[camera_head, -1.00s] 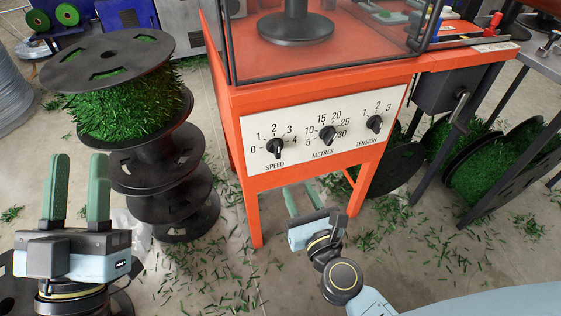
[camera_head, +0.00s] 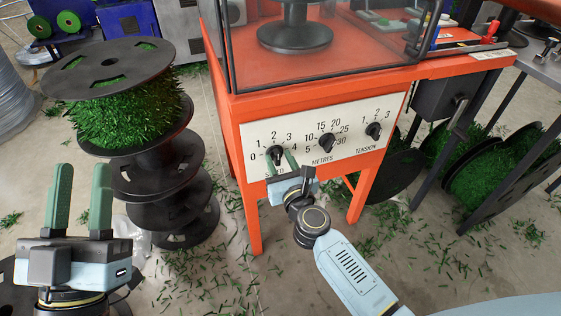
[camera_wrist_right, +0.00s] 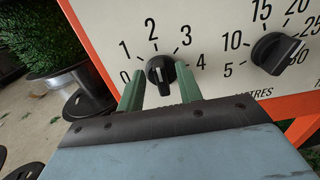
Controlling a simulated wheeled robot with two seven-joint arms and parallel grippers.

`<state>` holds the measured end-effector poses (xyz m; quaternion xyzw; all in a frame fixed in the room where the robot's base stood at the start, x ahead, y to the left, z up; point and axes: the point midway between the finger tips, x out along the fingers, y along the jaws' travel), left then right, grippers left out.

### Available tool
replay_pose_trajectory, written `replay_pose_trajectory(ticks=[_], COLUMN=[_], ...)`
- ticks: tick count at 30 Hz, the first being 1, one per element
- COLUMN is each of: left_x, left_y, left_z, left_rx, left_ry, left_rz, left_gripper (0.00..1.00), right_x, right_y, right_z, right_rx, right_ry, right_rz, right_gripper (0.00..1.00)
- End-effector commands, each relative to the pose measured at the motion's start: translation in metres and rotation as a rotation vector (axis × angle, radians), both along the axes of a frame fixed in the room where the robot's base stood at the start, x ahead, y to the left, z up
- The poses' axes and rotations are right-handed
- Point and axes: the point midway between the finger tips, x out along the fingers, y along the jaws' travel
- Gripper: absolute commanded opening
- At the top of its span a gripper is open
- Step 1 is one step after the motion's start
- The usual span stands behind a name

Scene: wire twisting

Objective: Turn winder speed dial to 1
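The black speed dial (camera_head: 276,153) sits at the left of the white panel (camera_head: 352,147) on the orange winder, with numbers 0 to 4 around it. It also shows in the right wrist view (camera_wrist_right: 160,71). A white line marks the dial, but I cannot tell surely which number it points to. My right gripper (camera_wrist_right: 160,86) is open, with one green finger on each side of the dial's lower part. I cannot tell whether the fingers touch it. My left gripper (camera_head: 82,178) is open and empty at the left.
The metres dial (camera_head: 327,143) and tension dial (camera_head: 374,131) are to the right on the same panel. A stack of black spools with green material (camera_head: 125,118) stands left of the winder. Green clippings litter the floor.

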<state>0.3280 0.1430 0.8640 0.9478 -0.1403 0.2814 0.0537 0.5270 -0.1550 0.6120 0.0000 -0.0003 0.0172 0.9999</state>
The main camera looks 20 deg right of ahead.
Motion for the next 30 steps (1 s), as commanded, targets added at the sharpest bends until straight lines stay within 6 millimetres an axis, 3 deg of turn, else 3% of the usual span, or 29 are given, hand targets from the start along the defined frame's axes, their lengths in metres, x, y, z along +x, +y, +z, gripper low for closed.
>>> replay_pose_trajectory(ticks=[5, 13, 23, 30], left_x=[0.0001, 0.0007, 0.0018, 0.0048], left_y=[-0.0001, -0.0003, -0.0006, -0.0013], left_z=[0.0006, 0.002, 0.0023, -0.0041], left_rx=[-0.001, -0.002, 0.001, 0.021], left_ry=[-0.002, -0.007, 0.003, 0.078], left_rz=[0.0, -0.001, -0.001, -0.001], left_gripper=[0.36, 0.36, 0.36, 0.36], right_x=[-0.0002, -0.0005, -0.0006, -0.0007], right_y=[0.0001, 0.0001, 0.0004, 0.002], right_z=[-0.0001, -0.0002, 0.0001, 0.0003], right_rx=[0.0, 0.0, -0.029, -0.154], right_ry=[0.0, 0.0, 0.0, -0.003], right_rz=[0.0, 0.0, 0.0, -0.001], right_gripper=[0.34, 0.0, 0.0, 0.0])
